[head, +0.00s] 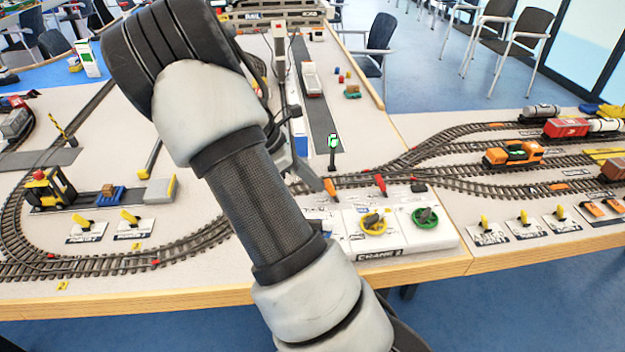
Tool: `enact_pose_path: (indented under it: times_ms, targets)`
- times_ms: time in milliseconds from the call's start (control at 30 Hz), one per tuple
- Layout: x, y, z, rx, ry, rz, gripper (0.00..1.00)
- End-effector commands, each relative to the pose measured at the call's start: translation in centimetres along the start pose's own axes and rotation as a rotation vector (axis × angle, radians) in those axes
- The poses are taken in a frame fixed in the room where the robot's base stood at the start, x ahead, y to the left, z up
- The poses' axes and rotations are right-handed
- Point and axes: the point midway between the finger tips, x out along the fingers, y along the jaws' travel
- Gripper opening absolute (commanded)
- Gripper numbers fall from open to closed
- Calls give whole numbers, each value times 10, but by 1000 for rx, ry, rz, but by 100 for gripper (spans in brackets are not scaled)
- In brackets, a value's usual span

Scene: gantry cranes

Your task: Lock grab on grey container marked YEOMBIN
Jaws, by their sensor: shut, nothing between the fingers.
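My gripper (303,172) is partly hidden behind my own arm. Its dark fingers are shut and empty, close to the orange lever (330,188) on the white crane control panel (410,238). I cannot tell whether they touch the lever. I cannot make out the name YEOMBIN anywhere.
My arm crosses the middle of the view and covers part of the layout. A grey gantry structure (285,20) stands at the back. A truck (311,80) is on the dark road strip. An orange locomotive (513,153) and red wagon (566,128) are on tracks at right.

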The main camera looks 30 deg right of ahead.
Motion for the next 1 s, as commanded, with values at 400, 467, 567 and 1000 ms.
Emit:
enact_pose_path:
  times_ms: [400, 467, 567, 1000]
  targets:
    - [-3, 0, 18, 6, 137, -2, 0]
    - [-3, 0, 23, 9, 178, -2, 0]
    - [-2, -1, 33, 12, 263, -4, 0]
    - [12, 0, 54, 0, 603, 2, 0]
